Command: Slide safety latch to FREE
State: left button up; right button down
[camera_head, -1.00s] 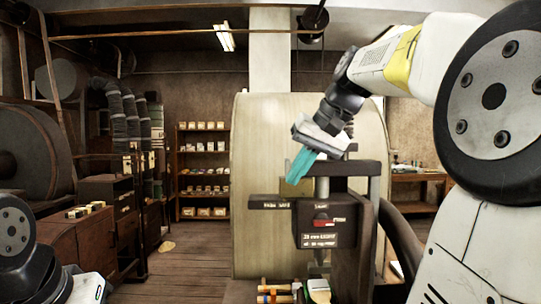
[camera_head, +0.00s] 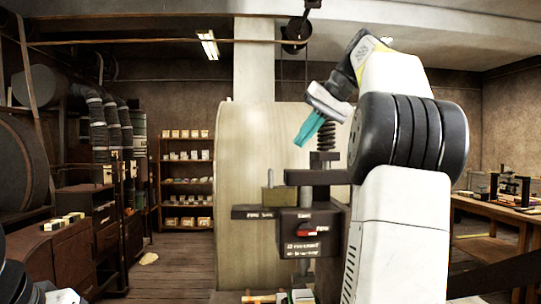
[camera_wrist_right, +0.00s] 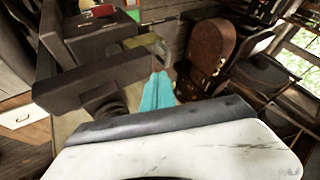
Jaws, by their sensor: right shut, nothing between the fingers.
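The press (camera_head: 308,222) is dark, with a vertical screw and a front plate carrying small white labels too small to read surely. A small red part (camera_head: 305,230), apparently the safety latch, sits on that front. Its exact setting cannot be read. My right gripper (camera_head: 303,142) has teal fingers, shut and empty, pointing down-left in the air above the press and apart from the red part. In the right wrist view the teal fingers (camera_wrist_right: 158,92) are together beside the dark press frame (camera_wrist_right: 95,82). My left gripper is out of view.
A brass-coloured block (camera_head: 280,197) stands on the left arm of the press. A large pale cylinder (camera_head: 245,150) stands behind. Shelves with boxes (camera_head: 187,157) are at the back, and a workbench (camera_head: 500,208) is at right.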

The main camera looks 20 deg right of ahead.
aim_at(266, 188)
jog(key=x, duration=0.9)
jog(key=shift+w+f, duration=0.15)
jog(key=shift+f, duration=0.05)
jog(key=shift+w+a, duration=0.2)
jog(key=shift+a, duration=0.5)
jog(key=shift+w+a, duration=0.15)
jog(key=shift+a, duration=0.6)
jog(key=shift+w+a, duration=0.2)
jog(key=shift+a, duration=0.5)
jog(key=v, duration=0.8)
jog(key=shift+f, duration=0.1)
